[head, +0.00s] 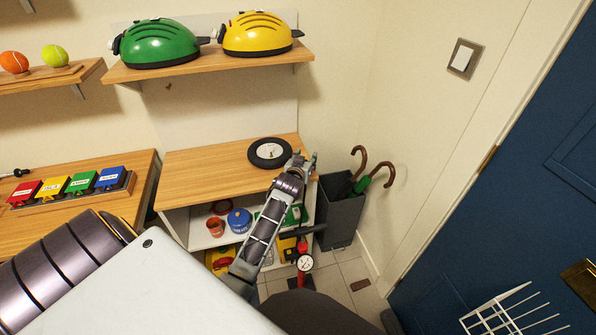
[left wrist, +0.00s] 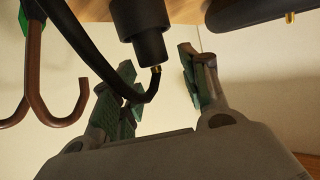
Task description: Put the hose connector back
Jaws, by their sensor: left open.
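In the left wrist view, what looks like the hose connector (left wrist: 140,30) is a black stepped cylinder with a small brass fitting at its tip. A black hose (left wrist: 95,62) bends up to that fitting. My left gripper (left wrist: 160,90) is open, with the connector's tip in front of the gap between its fingers; I cannot tell whether they touch. In the head view my left gripper (head: 306,163) is at the right end of the wooden worktop, beside a small black wheel (head: 269,153); the connector cannot be made out there. My right gripper is not in view.
A bin (head: 341,213) with hook-handled umbrellas stands just right of the gripper. A red pump with a gauge (head: 305,263) stands below. The worktop (head: 205,158) is clear left of the wheel. A blue door (head: 530,190) is at right.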

